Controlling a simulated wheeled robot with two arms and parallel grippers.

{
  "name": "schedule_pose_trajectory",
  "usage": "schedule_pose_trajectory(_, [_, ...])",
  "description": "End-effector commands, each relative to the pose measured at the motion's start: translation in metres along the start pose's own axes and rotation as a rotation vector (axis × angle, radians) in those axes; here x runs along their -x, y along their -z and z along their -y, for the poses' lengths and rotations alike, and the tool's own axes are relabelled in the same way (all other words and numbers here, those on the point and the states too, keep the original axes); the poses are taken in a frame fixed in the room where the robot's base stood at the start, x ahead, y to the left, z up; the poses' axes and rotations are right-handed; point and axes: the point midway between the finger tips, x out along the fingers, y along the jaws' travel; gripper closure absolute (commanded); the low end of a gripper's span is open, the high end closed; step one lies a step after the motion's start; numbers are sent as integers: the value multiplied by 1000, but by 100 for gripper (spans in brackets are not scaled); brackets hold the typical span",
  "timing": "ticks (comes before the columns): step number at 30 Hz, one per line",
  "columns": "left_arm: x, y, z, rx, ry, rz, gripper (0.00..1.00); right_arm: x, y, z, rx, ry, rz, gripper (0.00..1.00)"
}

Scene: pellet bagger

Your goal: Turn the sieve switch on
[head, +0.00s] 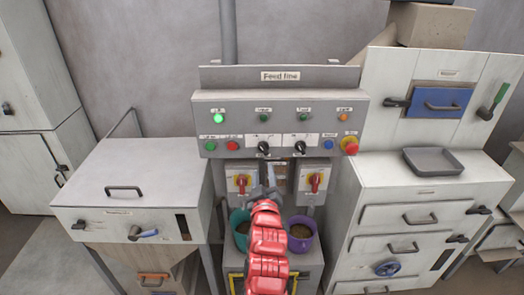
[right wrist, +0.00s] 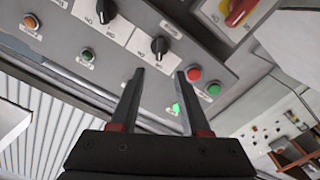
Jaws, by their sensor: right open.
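Two black rotary knobs sit on the lower row of the grey panel (head: 350,103) marked "Feed line". The left knob (head: 263,147) and the right knob (head: 300,147) have small labels that I cannot read, so I cannot tell which is the sieve switch. My right gripper (head: 264,181) is open and empty, below the left knob in the head view. In the right wrist view the left knob (right wrist: 159,46) shows just beyond the gap between the fingertips (right wrist: 159,73), apart from them. The other knob (right wrist: 105,10) is at the top edge. My left gripper is out of view.
A green lamp (head: 218,118) is lit. Red (head: 232,145) and green (head: 210,146) buttons lie left of the knobs. A red emergency button (head: 350,145) is at the right. Two red-and-yellow switches (head: 241,182) (head: 315,181) and a purple bucket (head: 301,238) are below.

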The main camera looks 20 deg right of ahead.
Motion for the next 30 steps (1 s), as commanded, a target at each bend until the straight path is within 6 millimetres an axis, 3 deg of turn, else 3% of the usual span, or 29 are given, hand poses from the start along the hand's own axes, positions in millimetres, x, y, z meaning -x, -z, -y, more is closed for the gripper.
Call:
schedule_pose_trajectory(9, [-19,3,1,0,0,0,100,-56,2,-4,0,-3,-1,54])
schedule_pose_trajectory(18, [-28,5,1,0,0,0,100,-94,0,-1,0,-2,1,54])
schedule_pose_trajectory(30, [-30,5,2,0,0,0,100,-108,0,0,-1,-1,-2,54])
